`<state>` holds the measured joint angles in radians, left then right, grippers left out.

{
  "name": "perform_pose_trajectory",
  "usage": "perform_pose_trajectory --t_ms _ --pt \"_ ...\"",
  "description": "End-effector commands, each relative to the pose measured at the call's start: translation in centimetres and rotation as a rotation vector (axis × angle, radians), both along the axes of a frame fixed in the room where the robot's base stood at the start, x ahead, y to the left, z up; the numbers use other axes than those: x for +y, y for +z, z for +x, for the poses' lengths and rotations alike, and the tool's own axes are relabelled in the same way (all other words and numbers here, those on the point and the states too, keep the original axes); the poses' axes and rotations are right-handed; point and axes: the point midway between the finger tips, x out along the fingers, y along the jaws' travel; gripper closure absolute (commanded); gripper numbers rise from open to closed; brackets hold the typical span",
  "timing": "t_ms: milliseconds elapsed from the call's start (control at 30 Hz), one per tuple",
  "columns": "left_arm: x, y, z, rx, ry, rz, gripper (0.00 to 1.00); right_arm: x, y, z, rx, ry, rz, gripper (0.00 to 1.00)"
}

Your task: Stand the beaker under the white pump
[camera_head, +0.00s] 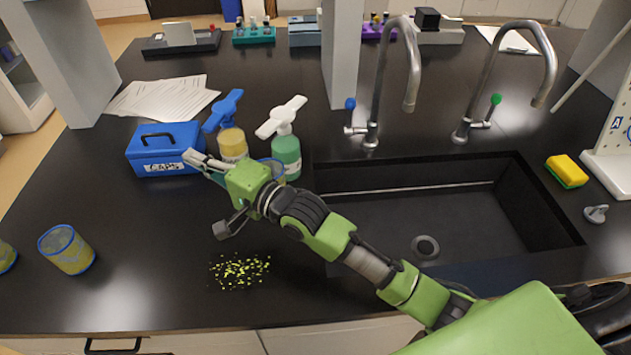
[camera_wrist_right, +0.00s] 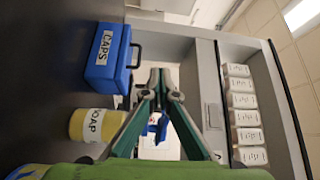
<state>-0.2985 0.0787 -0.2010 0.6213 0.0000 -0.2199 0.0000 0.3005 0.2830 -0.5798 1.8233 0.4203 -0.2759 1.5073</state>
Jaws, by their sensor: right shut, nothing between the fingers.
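The white pump (camera_head: 281,117) tops a green bottle (camera_head: 286,155) left of the sink. A blue-rimmed beaker (camera_head: 277,164) stands close at that bottle's front left, under the white pump's head or nearly so; my gripper's green body hides much of it. A second blue-rimmed beaker (camera_head: 68,250), yellowish, stands at the left front of the counter. Another (camera_head: 6,256) is cut off by the left edge. My right gripper (camera_head: 190,157) is shut and empty, in front of the yellow soap bottle (camera_head: 233,145). Its fingertips also meet in the wrist view (camera_wrist_right: 161,82). My left gripper is out of view.
The blue pump (camera_head: 223,110) tops the yellow bottle. A blue CAPS box (camera_head: 165,150) stands close left of my fingertips. Yellow-green specks (camera_head: 240,271) lie on the counter in front. A sink (camera_head: 440,210) with two taps is at right. The left front counter is mostly clear.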

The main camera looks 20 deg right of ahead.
Motion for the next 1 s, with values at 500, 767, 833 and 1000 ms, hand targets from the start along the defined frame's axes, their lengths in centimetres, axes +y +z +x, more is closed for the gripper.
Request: perform_pose_trajectory --t_ms 500,767,833,1000 --pt "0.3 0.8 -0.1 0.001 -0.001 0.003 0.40 -4.0 -2.0 -1.1 0.087 0.016 0.008 1.00" --pt "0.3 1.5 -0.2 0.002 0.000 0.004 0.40 -8.0 -1.9 -1.5 0.085 0.016 0.007 1.00" --pt "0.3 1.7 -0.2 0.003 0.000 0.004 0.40 -9.0 -1.9 -1.7 0.085 0.016 0.008 1.00" --pt "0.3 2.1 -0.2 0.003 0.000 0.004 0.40 -11.6 -1.9 -1.9 0.085 0.016 0.007 1.00"
